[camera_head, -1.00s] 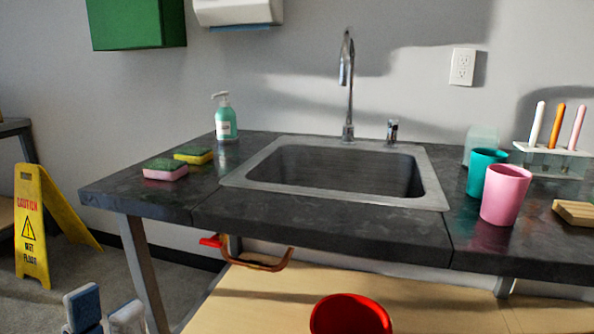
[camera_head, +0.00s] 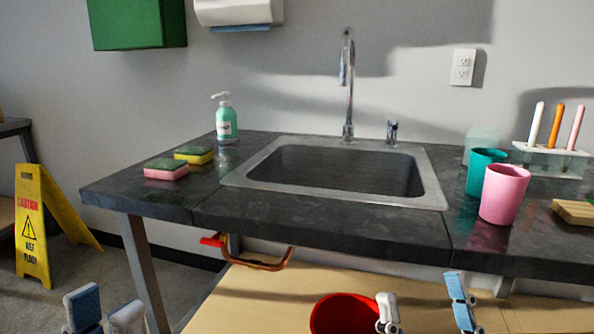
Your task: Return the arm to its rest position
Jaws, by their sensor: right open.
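My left gripper (camera_head: 105,315) shows at the bottom left edge, in front of the counter, with its two blue-and-white fingertips apart and nothing seen between them. My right gripper (camera_head: 426,311) shows at the bottom, right of centre. Its fingers are spread wide and nothing is between them. Its left finger overlaps the right side of a red bowl-like container (camera_head: 338,316) in the picture; I cannot tell whether they touch. The arms behind both grippers are out of view.
A wooden shelf (camera_head: 250,300) lies below. A yellow caution sign (camera_head: 32,240) stands left.

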